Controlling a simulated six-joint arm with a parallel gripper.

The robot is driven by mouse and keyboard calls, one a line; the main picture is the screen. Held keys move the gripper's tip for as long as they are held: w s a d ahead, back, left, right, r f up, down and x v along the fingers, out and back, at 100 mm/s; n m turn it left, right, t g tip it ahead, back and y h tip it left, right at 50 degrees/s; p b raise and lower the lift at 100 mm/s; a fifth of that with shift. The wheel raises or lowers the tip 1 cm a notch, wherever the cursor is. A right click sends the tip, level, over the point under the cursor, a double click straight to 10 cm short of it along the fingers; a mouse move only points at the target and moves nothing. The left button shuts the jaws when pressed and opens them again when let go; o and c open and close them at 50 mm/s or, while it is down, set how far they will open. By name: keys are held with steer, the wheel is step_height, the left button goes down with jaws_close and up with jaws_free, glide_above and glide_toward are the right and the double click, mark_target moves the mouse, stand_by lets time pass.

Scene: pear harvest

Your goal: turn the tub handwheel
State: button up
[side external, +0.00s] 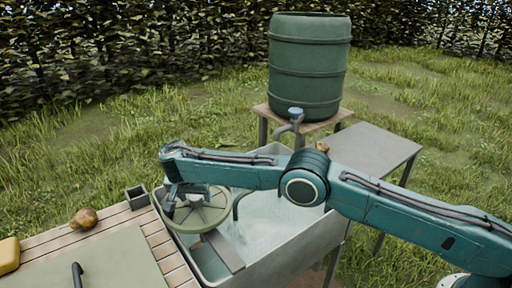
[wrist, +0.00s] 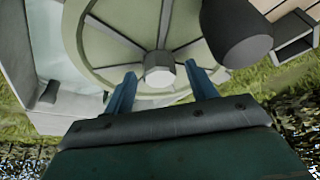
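The pale green handwheel (side external: 214,213) lies over the near left end of the water-filled tub (side external: 290,243). In the wrist view the wheel's rim (wrist: 78,32), spokes and grey hub (wrist: 160,75) show, with a dark cylindrical knob (wrist: 237,30) to the right. My gripper (side external: 183,203) points down at the wheel and hides part of it in the side view. In the wrist view my gripper (wrist: 161,72) is open, its blue fingers on either side of the hub in the picture. Nothing is visibly held. Whether the fingers touch the wheel cannot be told.
A slatted table (side external: 105,226) at the left carries a brown pear (side external: 84,218), a small grey open box (side external: 137,197) and a yellow object (side external: 9,255). A green barrel (side external: 308,65) with a tap (side external: 295,118) stands behind the tub. A grey table (side external: 375,148) is at right.

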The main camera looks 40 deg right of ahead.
stand_by(0.3)
steer(key=shift+v, duration=2.6)
steer(key=s+a, duration=0.7)
steer(key=s, duration=0.2)
steer(key=shift+a, duration=0.3)
steer(key=w+d+r+n+y, duration=0.3)
steer(key=d+r+n, duration=0.1)
steer(key=d+n, duration=0.3)
steer(key=w+d+r+n+y, duration=0.3)
steer(key=d+n, duration=0.3)
steer(key=n, duration=0.5)
steer(key=shift+w+d+r+g+y, duration=0.3)
steer(key=shift+w+d+r, duration=0.15)
steer(key=shift+w, duration=0.15)
steer(key=x, duration=1.4)
steer(key=shift+s, duration=0.1)
